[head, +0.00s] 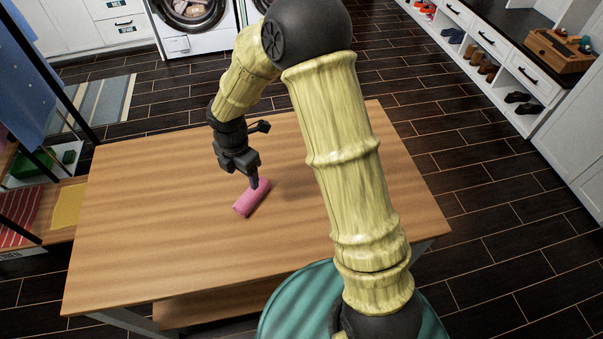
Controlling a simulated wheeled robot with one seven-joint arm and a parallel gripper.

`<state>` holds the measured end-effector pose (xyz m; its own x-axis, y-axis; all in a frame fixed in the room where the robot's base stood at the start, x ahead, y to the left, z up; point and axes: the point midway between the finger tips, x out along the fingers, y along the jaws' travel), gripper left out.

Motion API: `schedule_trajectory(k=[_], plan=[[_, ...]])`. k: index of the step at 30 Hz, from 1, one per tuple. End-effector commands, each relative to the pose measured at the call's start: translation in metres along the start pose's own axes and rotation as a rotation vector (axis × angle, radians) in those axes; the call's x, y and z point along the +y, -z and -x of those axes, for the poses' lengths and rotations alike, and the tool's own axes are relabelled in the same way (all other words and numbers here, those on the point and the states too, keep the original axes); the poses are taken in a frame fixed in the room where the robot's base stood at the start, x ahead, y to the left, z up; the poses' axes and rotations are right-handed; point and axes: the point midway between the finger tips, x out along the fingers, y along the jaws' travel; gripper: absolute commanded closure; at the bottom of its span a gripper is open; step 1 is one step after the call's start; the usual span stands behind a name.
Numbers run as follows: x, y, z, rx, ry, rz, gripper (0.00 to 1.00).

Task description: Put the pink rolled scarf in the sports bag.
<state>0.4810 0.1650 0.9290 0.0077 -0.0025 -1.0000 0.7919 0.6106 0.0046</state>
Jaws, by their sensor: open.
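The pink rolled scarf (250,199) lies on the wooden table (150,220), a little left of the tabletop's middle and slanted up to the right. My gripper (255,181) points down over its upper right end, with the fingertips at or just above the roll. The jaws are open. I cannot tell whether a finger touches the scarf or whether both straddle it. I see no sports bag in this view. My arm covers part of the table's right side.
The tabletop around the scarf is bare. A clothes rack with a green box (45,163) and striped red cloth (18,215) stands at the left. Washing machines (193,20) are at the back. A shoe shelf with a wooden crate (562,50) stands at the right. Dark floor lies open between.

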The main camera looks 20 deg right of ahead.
Motion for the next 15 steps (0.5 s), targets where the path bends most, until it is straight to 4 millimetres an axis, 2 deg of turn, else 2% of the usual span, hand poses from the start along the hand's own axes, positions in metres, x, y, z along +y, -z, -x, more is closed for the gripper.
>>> schedule_trajectory(k=[5, 15], plan=[[-0.035, -0.020, 0.026, -0.021, -0.030, -0.378, 0.33], [-0.130, -0.049, 0.075, 0.000, -0.143, -1.377, 0.33]])
